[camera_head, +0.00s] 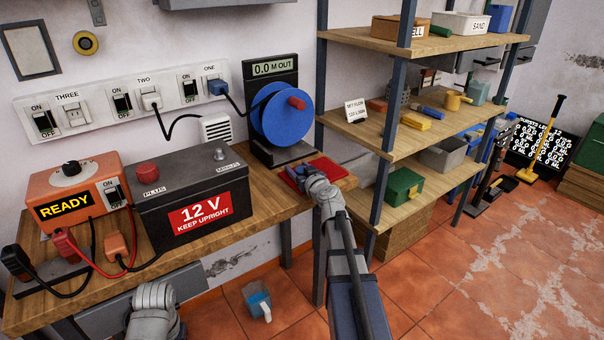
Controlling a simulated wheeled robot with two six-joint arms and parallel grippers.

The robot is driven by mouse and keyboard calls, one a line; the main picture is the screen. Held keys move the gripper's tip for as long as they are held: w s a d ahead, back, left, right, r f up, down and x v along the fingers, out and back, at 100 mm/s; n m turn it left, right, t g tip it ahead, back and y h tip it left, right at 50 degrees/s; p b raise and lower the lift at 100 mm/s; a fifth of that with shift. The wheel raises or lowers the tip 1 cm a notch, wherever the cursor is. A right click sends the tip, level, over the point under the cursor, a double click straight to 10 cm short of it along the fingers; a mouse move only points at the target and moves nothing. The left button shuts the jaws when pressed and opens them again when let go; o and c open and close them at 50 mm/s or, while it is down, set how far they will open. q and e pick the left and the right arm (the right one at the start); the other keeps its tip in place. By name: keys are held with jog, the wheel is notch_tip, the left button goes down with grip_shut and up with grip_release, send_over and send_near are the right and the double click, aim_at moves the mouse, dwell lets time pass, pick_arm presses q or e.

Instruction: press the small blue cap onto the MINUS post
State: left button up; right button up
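The battery (195,205) is a dark box with a red 12 V label, upright on the wooden bench. Its MINUS post (219,155) is a bare grey stub at the back right of the lid. A red cap (147,171) sits at the PLUS end. My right gripper (299,172) is low over a red mat (325,167) at the bench's right end, right of the battery. Its fingers are too small to tell open from shut. I cannot pick out the small blue cap. My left arm shows at bottom left, its gripper out of view.
An orange charger (75,198) reading READY stands left of the battery, with red and black leads in front. A blue reel (281,115) stands behind my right gripper. Shelves (400,128) rise to the right. A blue jug (257,300) is on the floor.

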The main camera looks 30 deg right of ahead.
grip_shut()
jog(key=shift+r, duration=0.1)
dwell(0.3)
notch_tip(320, 180, up, 10)
jog(key=p, duration=1)
